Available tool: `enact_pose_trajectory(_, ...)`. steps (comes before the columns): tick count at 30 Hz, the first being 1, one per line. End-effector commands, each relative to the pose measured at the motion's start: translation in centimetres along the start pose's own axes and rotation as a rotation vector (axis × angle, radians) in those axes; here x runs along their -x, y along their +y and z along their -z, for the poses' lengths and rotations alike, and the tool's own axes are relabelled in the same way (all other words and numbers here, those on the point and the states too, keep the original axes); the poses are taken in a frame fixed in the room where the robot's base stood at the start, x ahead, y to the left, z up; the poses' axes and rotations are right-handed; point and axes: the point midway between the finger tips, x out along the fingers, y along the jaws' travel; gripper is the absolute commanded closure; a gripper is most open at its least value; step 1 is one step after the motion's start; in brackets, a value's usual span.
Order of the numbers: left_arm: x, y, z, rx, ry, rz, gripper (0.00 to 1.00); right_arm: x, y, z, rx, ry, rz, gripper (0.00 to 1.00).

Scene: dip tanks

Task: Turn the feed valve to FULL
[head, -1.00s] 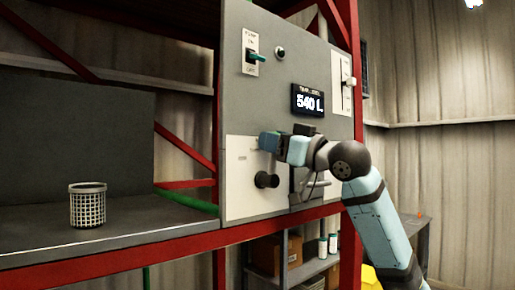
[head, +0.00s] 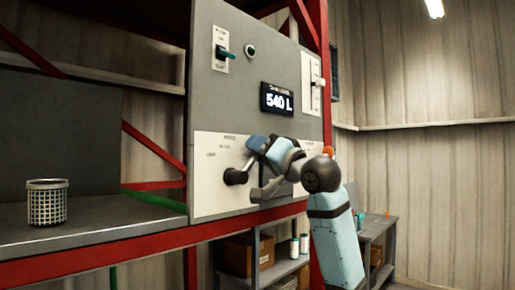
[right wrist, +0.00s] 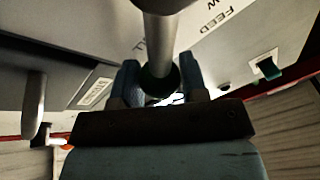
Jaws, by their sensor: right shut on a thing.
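The feed valve's round dark hub (head: 235,176) sticks out of a white plate (head: 208,172) low on the grey panel. My right gripper (head: 254,151) is at the plate, above and right of the hub, tilted. In the right wrist view my right gripper (right wrist: 159,82) is shut on the valve handle (right wrist: 168,40), a grey bar with a dark green end between the two blue fingers. The word FEED shows on the plate there. The other printed marks are too small or cut off to read, so the setting cannot be told. My left gripper is not in view.
A display (head: 277,99) reads 540 L. A green toggle switch (head: 224,53) and a slider (head: 316,82) are higher on the panel. A wire basket (head: 46,203) stands on the grey bench at left. Red frame posts flank the panel.

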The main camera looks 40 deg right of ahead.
Motion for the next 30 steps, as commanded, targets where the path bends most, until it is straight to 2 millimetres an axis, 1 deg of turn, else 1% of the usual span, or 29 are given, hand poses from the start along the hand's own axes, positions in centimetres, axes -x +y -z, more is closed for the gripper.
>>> enact_pose_trajectory(15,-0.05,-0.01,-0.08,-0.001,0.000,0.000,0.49,0.05,0.22,-0.20,-0.020,0.000,-0.007,1.00)
enact_pose_trajectory(16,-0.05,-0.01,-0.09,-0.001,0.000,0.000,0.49,0.05,0.22,-0.21,-0.020,0.000,-0.007,0.58)
enact_pose_trajectory(17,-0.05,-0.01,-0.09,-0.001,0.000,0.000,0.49,0.05,0.22,-0.21,-0.020,0.000,-0.007,0.51)
enact_pose_trajectory(18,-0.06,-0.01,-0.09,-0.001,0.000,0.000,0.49,0.05,0.22,-0.21,-0.020,0.000,-0.007,0.42)
enact_pose_trajectory(19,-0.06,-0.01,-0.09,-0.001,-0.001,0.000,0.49,0.05,0.21,-0.19,-0.020,0.001,-0.007,0.36)
enact_pose_trajectory(27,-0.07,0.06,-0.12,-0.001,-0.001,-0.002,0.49,0.11,0.19,-0.11,-0.019,0.003,-0.006,0.36)
enact_pose_trajectory(30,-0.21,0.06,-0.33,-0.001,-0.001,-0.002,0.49,0.65,0.27,-0.15,-0.018,0.003,-0.007,0.36)
